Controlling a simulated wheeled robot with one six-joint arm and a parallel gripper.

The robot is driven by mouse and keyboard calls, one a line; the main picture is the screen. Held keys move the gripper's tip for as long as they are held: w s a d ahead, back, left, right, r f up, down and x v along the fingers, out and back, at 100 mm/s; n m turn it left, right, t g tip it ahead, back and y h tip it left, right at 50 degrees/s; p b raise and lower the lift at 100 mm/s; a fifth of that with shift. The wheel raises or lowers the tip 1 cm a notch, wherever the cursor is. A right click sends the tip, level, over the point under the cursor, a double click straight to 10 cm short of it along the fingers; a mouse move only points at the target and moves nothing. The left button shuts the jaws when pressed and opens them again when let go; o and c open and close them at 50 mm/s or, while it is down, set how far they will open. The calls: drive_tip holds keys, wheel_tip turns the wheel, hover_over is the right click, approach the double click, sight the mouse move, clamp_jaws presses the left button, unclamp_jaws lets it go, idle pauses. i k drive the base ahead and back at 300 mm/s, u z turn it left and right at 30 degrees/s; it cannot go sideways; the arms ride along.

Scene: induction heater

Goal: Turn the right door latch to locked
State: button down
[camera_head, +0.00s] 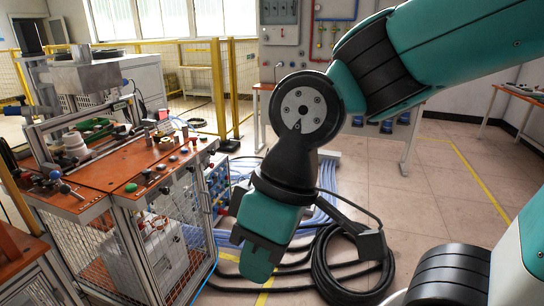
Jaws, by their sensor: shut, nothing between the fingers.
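The induction heater bench (112,172) stands at the left, with an orange top and a metal frame. Wire-mesh panels (175,235) close its lower part, and a white unit shows behind the mesh. I cannot make out the right door latch or tell how it is turned. My arm comes in from the upper right and bends down to a teal and black wrist in the middle, to the right of the bench. My gripper's fingers do not show.
Buttons and knobs (150,173) line the bench's top edge. A black cable coil (335,285) and blue hoses (325,205) lie on the floor. Yellow fencing (217,90) stands behind. Tiled floor (440,205) is open at the right.

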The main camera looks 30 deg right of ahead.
sight(206, 162)
drive_tip(key=z, duration=0.7)
drive_tip(key=k, duration=1.15)
drive_tip(key=z, duration=0.95)
drive_tip(key=i, duration=1.8)
drive_tip(key=u, duration=0.35)
drive_tip(key=i, duration=1.1)
drive_tip(key=u, duration=1.3)
drive_tip(key=i, duration=0.8)
drive_tip(key=u, duration=1.05)
drive_tip(key=i, duration=0.25)
drive_tip(key=z, duration=0.85)
